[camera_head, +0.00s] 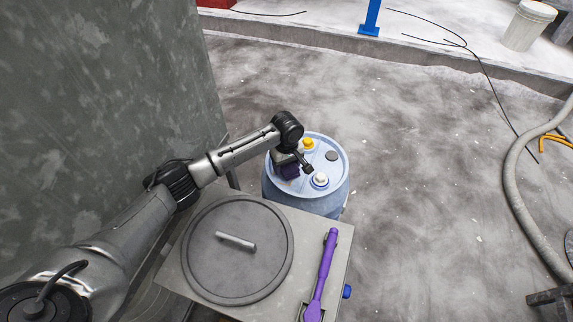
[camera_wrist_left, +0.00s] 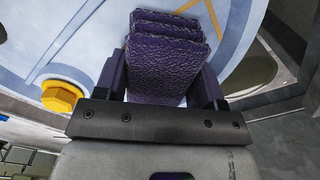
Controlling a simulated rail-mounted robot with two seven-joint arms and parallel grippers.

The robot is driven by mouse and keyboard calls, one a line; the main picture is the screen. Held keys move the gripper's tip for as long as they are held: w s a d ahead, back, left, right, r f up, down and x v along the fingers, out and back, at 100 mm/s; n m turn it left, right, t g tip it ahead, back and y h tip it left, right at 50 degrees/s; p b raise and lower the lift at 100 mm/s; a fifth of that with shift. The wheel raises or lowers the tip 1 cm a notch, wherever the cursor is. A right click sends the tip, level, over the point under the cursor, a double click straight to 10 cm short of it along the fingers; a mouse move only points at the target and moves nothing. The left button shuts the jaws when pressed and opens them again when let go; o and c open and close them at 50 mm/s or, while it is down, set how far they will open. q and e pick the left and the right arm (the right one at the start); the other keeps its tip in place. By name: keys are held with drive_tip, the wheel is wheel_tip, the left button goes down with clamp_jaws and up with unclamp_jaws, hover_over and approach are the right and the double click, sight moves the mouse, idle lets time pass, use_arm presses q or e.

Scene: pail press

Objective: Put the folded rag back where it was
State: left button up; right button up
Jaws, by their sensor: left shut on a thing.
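The folded rag (camera_head: 287,172) is dark purple and lies in my left gripper over the top of the blue drum (camera_head: 331,204). My left gripper (camera_head: 293,163) is shut on it. In the left wrist view the rag (camera_wrist_left: 165,62) shows as stacked, textured layers between the two purple fingers of the left gripper (camera_wrist_left: 160,88). The pale blue drum top (camera_wrist_left: 60,45) lies behind it. I cannot tell whether the rag touches the drum top. The wrist hides part of the drum top in the head view. My right gripper is not in view.
A yellow cap (camera_head: 308,143), a white cap (camera_head: 320,180) and a dark round cap (camera_head: 331,156) are on the drum top. A grey stand with a round lid (camera_head: 225,265) and a purple-handled tool (camera_head: 326,262) is nearer. A hose (camera_head: 520,190) lies right; the middle floor is clear.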

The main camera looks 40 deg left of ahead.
use_arm(q)
drive_tip(key=o, duration=0.9)
drive_tip(key=shift+f, duration=0.15)
wheel_tip(320, 180, up, 12)
drive_tip(key=p, duration=0.5)
drive_tip(key=shift+r, duration=0.2)
